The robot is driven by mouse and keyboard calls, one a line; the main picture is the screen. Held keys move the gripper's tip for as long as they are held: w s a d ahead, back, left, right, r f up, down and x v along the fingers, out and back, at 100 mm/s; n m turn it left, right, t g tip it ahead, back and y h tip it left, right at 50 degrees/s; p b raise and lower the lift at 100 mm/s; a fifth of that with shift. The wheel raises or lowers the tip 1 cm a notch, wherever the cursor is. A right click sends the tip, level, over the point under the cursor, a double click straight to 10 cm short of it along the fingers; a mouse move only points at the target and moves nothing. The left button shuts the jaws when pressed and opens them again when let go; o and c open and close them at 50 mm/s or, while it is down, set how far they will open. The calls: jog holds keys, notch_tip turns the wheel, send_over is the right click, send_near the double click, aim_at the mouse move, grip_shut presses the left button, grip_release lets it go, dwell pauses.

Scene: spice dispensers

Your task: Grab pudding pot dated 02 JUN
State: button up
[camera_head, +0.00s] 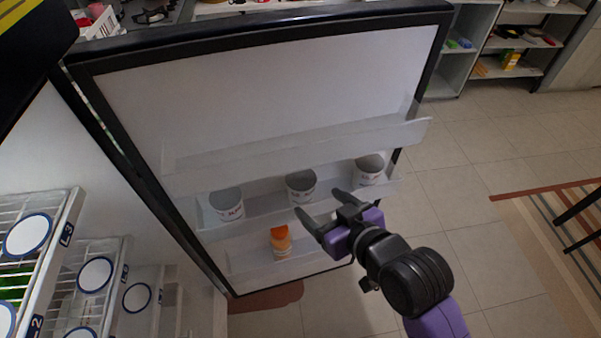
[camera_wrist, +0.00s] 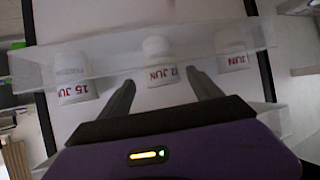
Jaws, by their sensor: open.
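Three white pudding pots stand in a row in the middle shelf of the open fridge door: a left pot (camera_head: 227,204), a middle pot (camera_head: 300,187) and a right pot (camera_head: 369,171). In the wrist view, the left pot (camera_wrist: 75,80) reads 15 JUN in red. The middle pot (camera_wrist: 157,50) shows JUN, with its day number unclear. The right pot (camera_wrist: 232,50) shows JUN, its day hard to read. My gripper (camera_head: 316,203) is open and empty, in front of the middle pot. In the wrist view its fingers (camera_wrist: 160,78) point toward the middle pot, apart from it.
A clear upper door shelf (camera_head: 300,158) is above the pots. An orange bottle (camera_head: 281,241) stands in the lower door shelf. Fridge racks with round labels (camera_head: 95,275) are at the left. The tiled floor (camera_head: 450,200) at the right is open.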

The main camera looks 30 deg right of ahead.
aim_at(305, 184)
jog(key=shift+w+a+r, duration=0.1)
jog(key=shift+w+r, duration=0.75)
jog(key=shift+r, duration=0.1)
jog(key=shift+w, duration=0.3)
jog(key=p+x, duration=0.1)
jog(key=x, duration=0.6)
jog(key=shift+w+p, duration=0.1)
jog(key=shift+p, duration=0.3)
jog(key=c, duration=1.3)
jog(key=shift+c, duration=0.2)
